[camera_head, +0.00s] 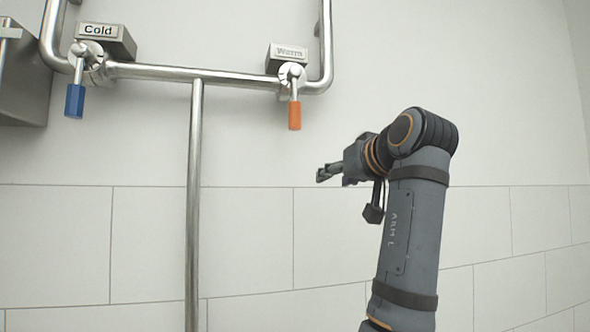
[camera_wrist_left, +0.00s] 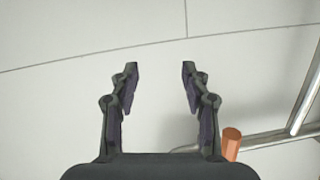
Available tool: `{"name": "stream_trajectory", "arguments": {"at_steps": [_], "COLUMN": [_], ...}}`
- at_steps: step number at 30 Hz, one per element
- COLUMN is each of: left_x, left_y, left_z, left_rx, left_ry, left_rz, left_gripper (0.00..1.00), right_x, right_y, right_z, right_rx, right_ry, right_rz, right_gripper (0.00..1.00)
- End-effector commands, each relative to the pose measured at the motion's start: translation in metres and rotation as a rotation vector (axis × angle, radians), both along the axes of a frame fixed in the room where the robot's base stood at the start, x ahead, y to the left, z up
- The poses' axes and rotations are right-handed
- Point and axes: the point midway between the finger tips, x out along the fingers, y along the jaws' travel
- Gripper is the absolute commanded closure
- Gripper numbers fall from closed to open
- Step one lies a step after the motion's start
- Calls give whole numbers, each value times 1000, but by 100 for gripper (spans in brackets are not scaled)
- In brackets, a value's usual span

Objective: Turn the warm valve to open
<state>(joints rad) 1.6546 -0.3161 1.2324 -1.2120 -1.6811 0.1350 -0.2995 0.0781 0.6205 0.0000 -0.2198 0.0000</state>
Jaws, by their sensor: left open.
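The warm valve (camera_head: 291,72) sits on the pipe under a grey block labelled "Warm" (camera_head: 288,52). Its lever ends in an orange handle (camera_head: 294,116) that hangs almost straight down. My left gripper (camera_head: 322,174) is below and a little right of the orange handle in the head view, apart from it. In the left wrist view my left gripper (camera_wrist_left: 160,67) is open with nothing between its fingers. The orange handle (camera_wrist_left: 231,143) shows there at lower right, beside the base of the right finger. My right gripper is in neither view.
The cold valve's blue handle (camera_head: 75,101) hangs at upper left, under a block labelled "Cold" (camera_head: 106,38). A vertical pipe (camera_head: 194,200) runs down between the valves. A grey metal box (camera_head: 24,85) is at the left edge. The tiled wall (camera_head: 500,130) is bare at right.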

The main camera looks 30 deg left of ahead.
Motion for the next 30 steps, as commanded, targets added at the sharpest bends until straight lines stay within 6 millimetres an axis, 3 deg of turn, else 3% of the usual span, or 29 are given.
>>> {"name": "stream_trajectory", "arguments": {"at_steps": [1, 3, 6, 9, 17, 24, 30], "left_x": [-27, -60, -94, -109, -104, -79, -64], "left_y": [-9, -17, -24, -27, -15, 31, 57], "left_z": [40, 80, 115, 129, 133, 135, 133], "left_rx": [20, 46, 69, 79, 80, 79, 80], "left_ry": [-54, -111, -165, -189, -193, -193, -193], "left_rz": [27, 71, 113, 133, 137, 138, 136], "left_gripper": [53, 53, 53, 53, 53, 53, 53], "right_x": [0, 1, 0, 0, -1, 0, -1], "right_y": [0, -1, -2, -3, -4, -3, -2], "right_z": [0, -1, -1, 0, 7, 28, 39], "right_rx": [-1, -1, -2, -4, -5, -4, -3], "right_ry": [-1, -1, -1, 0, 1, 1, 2], "right_rz": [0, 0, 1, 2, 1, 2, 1], "right_gripper": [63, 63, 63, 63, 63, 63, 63]}}
